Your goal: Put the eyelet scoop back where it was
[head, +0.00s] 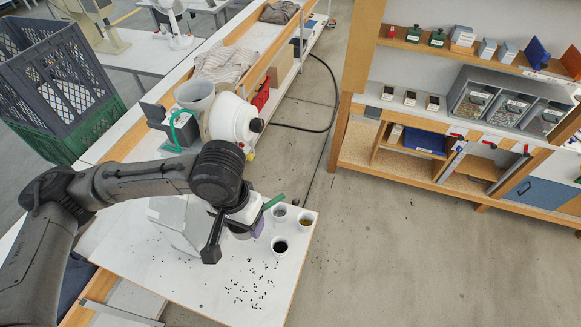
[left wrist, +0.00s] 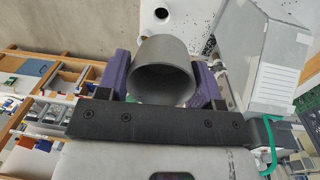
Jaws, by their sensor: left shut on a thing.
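My left gripper (head: 258,226) is over the near white table, close to the small cups. In the left wrist view its purple fingers (left wrist: 163,82) are shut on a grey, hollow, round-mouthed piece (left wrist: 163,68), which I take to be the eyelet scoop. The open mouth faces the camera, and its far end is hidden. In the head view the arm mostly hides the held piece. A cup with dark contents (head: 280,246) stands just right of the gripper; a cup also shows in the left wrist view (left wrist: 160,14). My right gripper is out of view.
Two more cups (head: 305,219) (head: 279,211) stand near the table's right edge. Black eyelets (head: 250,285) lie scattered on the white tabletop (head: 215,290). A pale box-like body (head: 178,218) stands under my arm. A shelf unit (head: 470,130) is across the floor.

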